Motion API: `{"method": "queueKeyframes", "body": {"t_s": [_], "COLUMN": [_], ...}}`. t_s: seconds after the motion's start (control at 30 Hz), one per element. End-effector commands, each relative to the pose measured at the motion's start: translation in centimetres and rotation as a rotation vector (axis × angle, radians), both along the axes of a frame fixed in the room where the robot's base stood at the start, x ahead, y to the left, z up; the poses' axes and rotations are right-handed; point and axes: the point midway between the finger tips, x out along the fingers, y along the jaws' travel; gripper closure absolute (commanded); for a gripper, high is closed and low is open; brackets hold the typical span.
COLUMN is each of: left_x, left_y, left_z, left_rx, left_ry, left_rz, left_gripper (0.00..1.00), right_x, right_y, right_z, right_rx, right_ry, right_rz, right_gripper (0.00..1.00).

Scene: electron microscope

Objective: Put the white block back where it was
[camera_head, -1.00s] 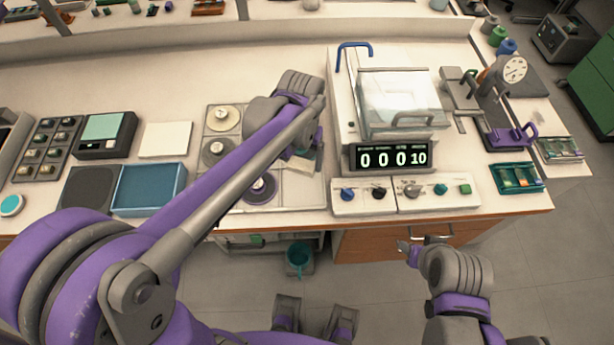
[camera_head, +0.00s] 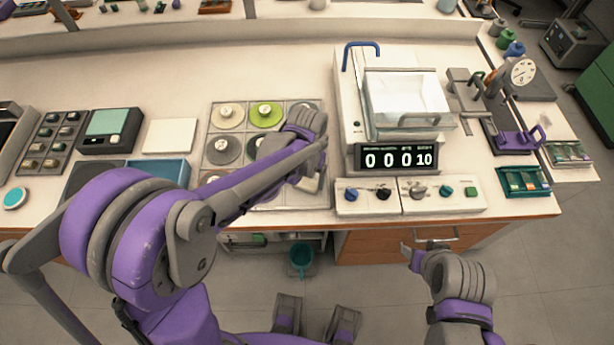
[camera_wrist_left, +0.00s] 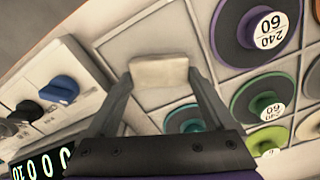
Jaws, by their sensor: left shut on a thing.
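The white block (camera_wrist_left: 160,72) is a pale, rounded block held between my left gripper's fingertips in the left wrist view. My left gripper (camera_wrist_left: 162,80) is shut on it. Behind the block in that view is a bare compartment of the grey disc tray (camera_wrist_left: 150,38); I cannot tell whether the block touches it. In the head view, my left gripper (camera_head: 312,180) is over the right side of the tray, near the machine, and the block is largely hidden there. My right gripper (camera_head: 410,256) hangs in front of the bench; its opening is unclear.
Tray compartments hold discs, including a lime disc (camera_head: 265,114) and a purple disc (camera_wrist_left: 250,25). The machine with a digital display (camera_head: 397,158) and knobs stands close right of the tray. A white pad (camera_head: 170,135) and blue bin (camera_head: 172,170) lie left.

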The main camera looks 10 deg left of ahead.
Motion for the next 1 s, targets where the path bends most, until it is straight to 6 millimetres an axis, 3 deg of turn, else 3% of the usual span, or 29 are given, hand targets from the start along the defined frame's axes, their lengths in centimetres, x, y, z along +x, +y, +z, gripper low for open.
{"method": "queueKeyframes", "body": {"t_s": [0.07,0.1,0.13,0.5,1.0], "left_x": [0.0,0.0,0.0,0.0,0.0], "left_y": [0.0,0.0,0.0,0.0,0.0], "left_z": [-0.4,-0.3,-0.3,0.7,10.4], "left_rx": [0.000,0.000,0.000,0.000,0.000], "left_ry": [0.000,0.000,0.000,0.000,0.000], "left_rz": [0.000,0.000,0.000,0.000,-0.001], "left_gripper": [0.75,0.06,0.01,0.00,0.00], "right_x": [-0.1,-0.1,0.0,0.0,0.3], "right_y": [0.0,0.0,0.0,0.0,0.0], "right_z": [-0.4,-0.3,-0.2,0.2,1.4], "right_rx": [0.000,0.000,0.000,0.000,0.000], "right_ry": [0.001,0.001,0.001,-0.001,-0.006], "right_rz": [0.000,0.000,0.000,0.000,0.000], "right_gripper": [0.50,0.50,0.50,0.50,0.50]}}
